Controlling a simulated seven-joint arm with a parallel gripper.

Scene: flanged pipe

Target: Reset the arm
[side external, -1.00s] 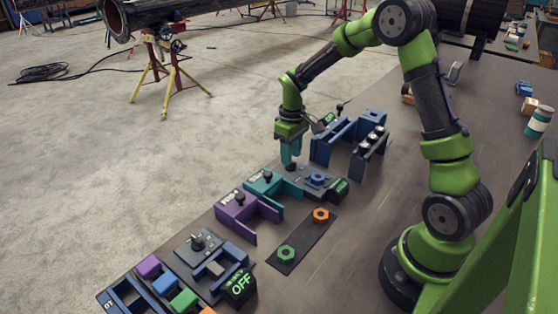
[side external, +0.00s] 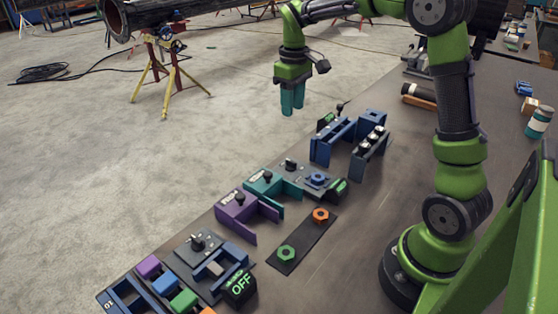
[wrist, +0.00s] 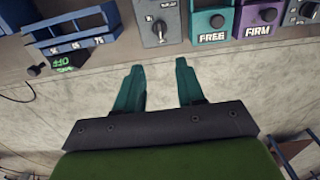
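My gripper (side external: 292,108) is raised in the air above the far edge of the bench, pointing down. Its two teal fingers are apart with nothing between them, as the wrist view (wrist: 160,70) also shows. Below it and toward the camera stand the teal fixture (side external: 266,182), labelled FREE in the wrist view (wrist: 212,20), and the purple fixture (side external: 238,208), labelled FIRM there (wrist: 258,20). A grey panel with a knob (wrist: 158,28) stands beside the teal one. My gripper touches none of them.
A dark mat (side external: 303,236) holds a green nut (side external: 286,253) and an orange nut (side external: 321,215). Blue racks (side external: 332,145) stand farther along the bench. A display reading OFF (side external: 239,286) is nearer. A pipe on a stand (side external: 165,60) is beyond. Air around my gripper is clear.

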